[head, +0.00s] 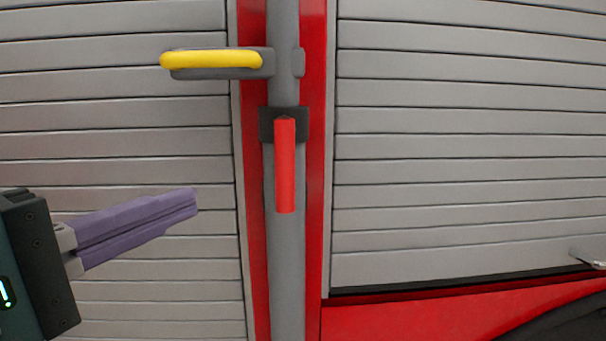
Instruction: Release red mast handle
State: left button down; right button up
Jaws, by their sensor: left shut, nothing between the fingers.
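The red mast handle (285,168) hangs straight down from a dark bracket (268,124) on the grey vertical mast (285,275), near the middle of the head view. My left gripper (192,202) is at the lower left, its purple fingers together and pointing right. It holds nothing. Its fingertips are left of the handle's lower end, with a clear gap between them. My right gripper does not show.
A yellow-topped grey arm (215,59) sticks out left from the mast above the handle. Grey slatted shutters (460,150) stand on both sides of the red frame (316,200). A red curved panel (420,312) is at the lower right.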

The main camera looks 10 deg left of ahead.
aim_at(285, 166)
pick_arm(q)
jog(key=w+d+p, duration=0.3)
jog(key=w+d, duration=0.1)
jog(key=w, duration=0.1)
jog(key=shift+w+d, duration=0.4)
jog(key=shift+d+f+n+b, duration=0.2)
jog(key=shift+n+b, duration=0.1)
jog(key=shift+b, duration=0.2)
